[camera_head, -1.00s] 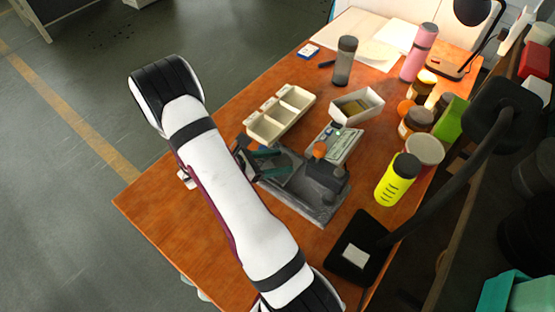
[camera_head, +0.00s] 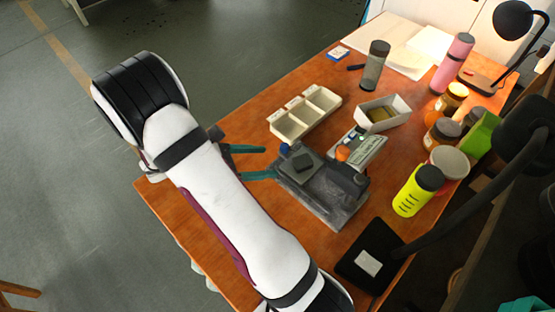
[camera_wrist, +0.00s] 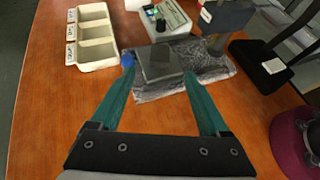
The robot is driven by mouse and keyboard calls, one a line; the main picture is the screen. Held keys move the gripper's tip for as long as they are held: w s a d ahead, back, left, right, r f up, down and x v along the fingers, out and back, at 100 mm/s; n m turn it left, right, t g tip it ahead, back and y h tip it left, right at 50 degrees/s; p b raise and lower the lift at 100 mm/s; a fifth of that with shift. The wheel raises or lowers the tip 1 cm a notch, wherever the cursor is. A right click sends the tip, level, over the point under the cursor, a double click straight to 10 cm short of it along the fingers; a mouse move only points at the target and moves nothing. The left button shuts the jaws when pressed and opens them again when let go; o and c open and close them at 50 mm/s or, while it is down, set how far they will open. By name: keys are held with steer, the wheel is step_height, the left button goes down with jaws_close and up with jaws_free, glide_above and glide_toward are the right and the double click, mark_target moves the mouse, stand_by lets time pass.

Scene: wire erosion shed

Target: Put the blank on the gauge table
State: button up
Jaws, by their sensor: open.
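The blank looks to be a dark grey square block (camera_head: 303,162), lying flat on the gauge table (camera_head: 322,203), a grey, marbled plate. In the wrist view the block (camera_wrist: 160,62) lies on the same plate (camera_wrist: 205,66), just ahead of the fingers. My gripper (camera_head: 268,162) has two teal fingers, spread apart and empty. The tips are at the plate's left edge, short of the block. In the wrist view my gripper (camera_wrist: 158,74) shows its fingers on either side of the near plate edge. Whether the tips touch anything cannot be told.
A blue knob (camera_head: 284,150) sits beside the block. Bare wood lies near.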

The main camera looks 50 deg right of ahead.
steer(key=s+a+r+m+t+y, duration=0.2)
steer(key=s+a+r+m+y, duration=0.4)
steer(key=a+m, duration=0.3)
steer(key=s+a+r+m+t+y, duration=0.2)
steer(key=s+a+r+m+y, duration=0.4)
steer(key=s+a+m, duration=0.3)
steer(key=a+m+y, duration=0.1)
steer(key=a, duration=0.2)
steer(key=shift+s, duration=0.15)
